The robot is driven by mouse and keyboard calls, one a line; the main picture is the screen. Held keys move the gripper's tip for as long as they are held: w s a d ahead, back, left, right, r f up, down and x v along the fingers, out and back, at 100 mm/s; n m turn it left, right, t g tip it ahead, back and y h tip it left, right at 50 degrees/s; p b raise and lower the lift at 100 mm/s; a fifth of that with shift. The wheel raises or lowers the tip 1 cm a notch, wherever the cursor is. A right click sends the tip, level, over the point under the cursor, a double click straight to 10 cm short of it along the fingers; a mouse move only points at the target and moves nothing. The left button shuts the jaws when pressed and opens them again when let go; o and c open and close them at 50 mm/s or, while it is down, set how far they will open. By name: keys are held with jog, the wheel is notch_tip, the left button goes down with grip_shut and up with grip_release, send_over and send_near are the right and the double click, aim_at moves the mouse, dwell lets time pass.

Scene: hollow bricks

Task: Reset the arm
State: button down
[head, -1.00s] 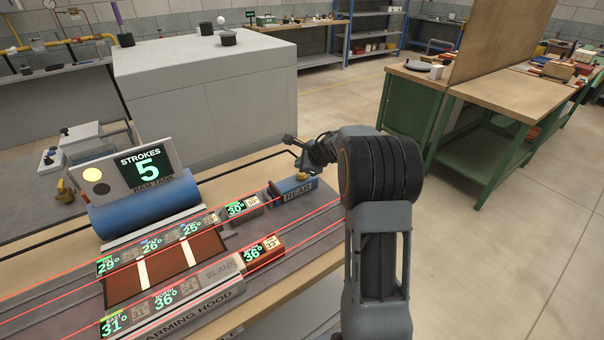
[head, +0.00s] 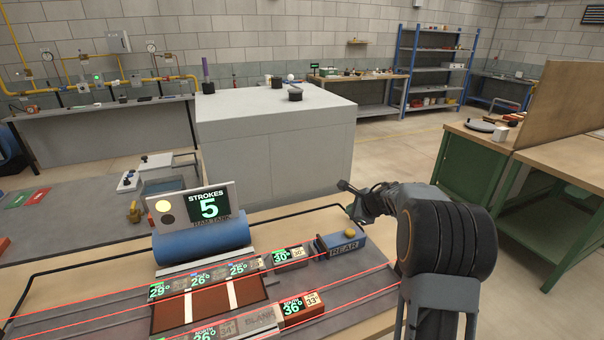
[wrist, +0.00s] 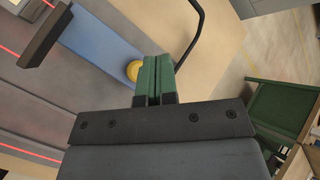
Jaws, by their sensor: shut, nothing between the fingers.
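My gripper (head: 343,186) is at the end of my folded arm, in the middle right of the head view, just above the blue block marked REAR (head: 342,246). In the wrist view its two green fingers (wrist: 157,78) are shut together with nothing between them. A yellow knob (head: 350,236) on the blue block shows just beyond the fingertips in the wrist view (wrist: 133,70). From these views I cannot tell whether the fingers touch the knob, but the head view shows them apart from it.
A bench rig with reddish-brown bricks (head: 210,302), lit number tiles and red lines lies left of my arm. A blue cylinder (head: 203,242) carries a sign reading STROKES 5. A large grey box (head: 275,140) stands behind. Green workbenches (head: 485,150) stand right, with open floor between.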

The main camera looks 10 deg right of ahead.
jog(key=d+m+t+h, duration=0.2)
jog(key=d+m+h, duration=0.35)
jog(key=m, duration=1.25)
jog(key=s+r+m+g+h, duration=0.2)
jog(key=s+m+g+h, duration=0.2)
jog(key=s+m, duration=1.05)
jog(key=s+a+r+m+g+y, duration=0.2)
jog(key=s+a+m+y, duration=0.4)
jog(key=s+a+m, duration=1)
jog(key=shift+s+a+r+m, duration=0.3)
jog(key=shift+a+m, duration=0.25)
jog(key=shift+a, duration=0.3)
dwell(1.1)
